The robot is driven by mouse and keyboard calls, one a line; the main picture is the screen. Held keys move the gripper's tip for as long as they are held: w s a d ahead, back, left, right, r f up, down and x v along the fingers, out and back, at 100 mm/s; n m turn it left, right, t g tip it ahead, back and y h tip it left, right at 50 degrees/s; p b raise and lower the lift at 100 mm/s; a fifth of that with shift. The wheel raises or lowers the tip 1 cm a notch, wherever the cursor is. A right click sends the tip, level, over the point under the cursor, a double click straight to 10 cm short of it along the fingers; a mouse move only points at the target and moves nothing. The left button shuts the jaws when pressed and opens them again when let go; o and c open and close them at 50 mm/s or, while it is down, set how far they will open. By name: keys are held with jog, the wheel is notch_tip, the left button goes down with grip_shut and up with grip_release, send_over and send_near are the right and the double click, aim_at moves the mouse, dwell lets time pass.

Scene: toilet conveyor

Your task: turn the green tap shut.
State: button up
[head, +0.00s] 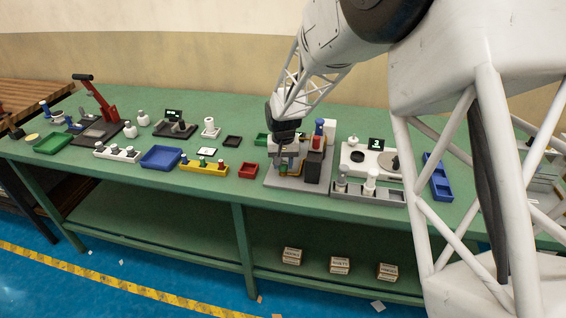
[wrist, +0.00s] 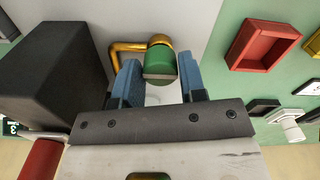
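The green tap (wrist: 160,64) is a short green knob on a bent brass pipe (wrist: 124,48), seen at the top middle of the wrist view. My gripper (wrist: 158,70) has its two blue fingers on either side of the knob, with a narrow gap showing at each side. The fingers are open and hold nothing. In the head view my gripper (head: 285,150) is low over the grey station plate (head: 271,182), and the tap is small and mostly hidden there.
A large black block (wrist: 55,75) stands close left of the fingers in the wrist view. A red tray (wrist: 237,55) lies to the right on the green table. In the head view, a grey fixture with white cylinders (head: 371,180) stands right of the station.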

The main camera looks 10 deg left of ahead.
jog(key=o, duration=0.3)
jog(key=shift+r, duration=0.15)
jog(key=shift+r, duration=3.8)
